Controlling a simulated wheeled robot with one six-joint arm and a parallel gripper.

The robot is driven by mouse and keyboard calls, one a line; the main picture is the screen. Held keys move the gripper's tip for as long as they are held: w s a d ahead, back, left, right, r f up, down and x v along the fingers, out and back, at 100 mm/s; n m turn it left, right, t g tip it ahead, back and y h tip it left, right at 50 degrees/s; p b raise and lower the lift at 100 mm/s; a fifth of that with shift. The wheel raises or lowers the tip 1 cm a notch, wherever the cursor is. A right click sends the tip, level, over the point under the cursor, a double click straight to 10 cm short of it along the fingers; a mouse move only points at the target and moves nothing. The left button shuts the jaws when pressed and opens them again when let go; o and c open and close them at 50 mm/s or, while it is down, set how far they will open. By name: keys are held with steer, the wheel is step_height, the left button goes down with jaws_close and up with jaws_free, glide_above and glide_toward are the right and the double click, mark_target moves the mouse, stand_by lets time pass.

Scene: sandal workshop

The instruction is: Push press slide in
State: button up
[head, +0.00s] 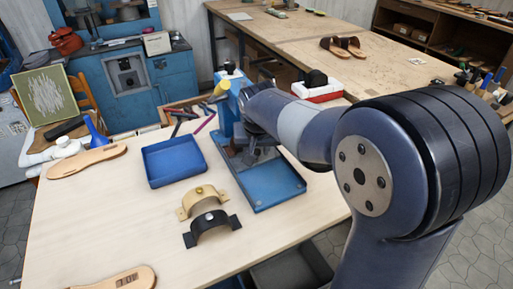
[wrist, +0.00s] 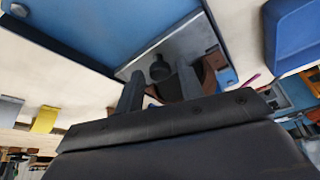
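The blue press (head: 228,104) stands at the table's middle, and its blue base (head: 281,186) extends toward the front right. In the wrist view the base (wrist: 110,22) fills the upper left. A grey metal plate (wrist: 182,48), which looks like the press slide, lies at the base's end with a dark round knob (wrist: 160,68) on it. My gripper (wrist: 159,82) has its two fingers apart, one on each side of the knob in the picture; I cannot tell if they touch anything. A brown curved piece (wrist: 208,78) shows behind the fingers. In the head view my arm hides part of the press.
A blue tray (head: 174,163) stands left of the press. A tan strap piece (head: 203,199) and a black one (head: 212,229) stand in front of it. Wooden soles (head: 87,161) lie at the left.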

jaws_close()
stand_by(0.3)
steer(key=shift+w+a+r, duration=0.1)
steer(key=shift+w+a, duration=0.2)
steer(key=shift+w, duration=0.4)
steer(key=shift+o, duration=1.3)
jaws_free()
steer(key=v, duration=0.7)
steer(key=shift+r, duration=0.2)
steer(key=shift+s, duration=0.1)
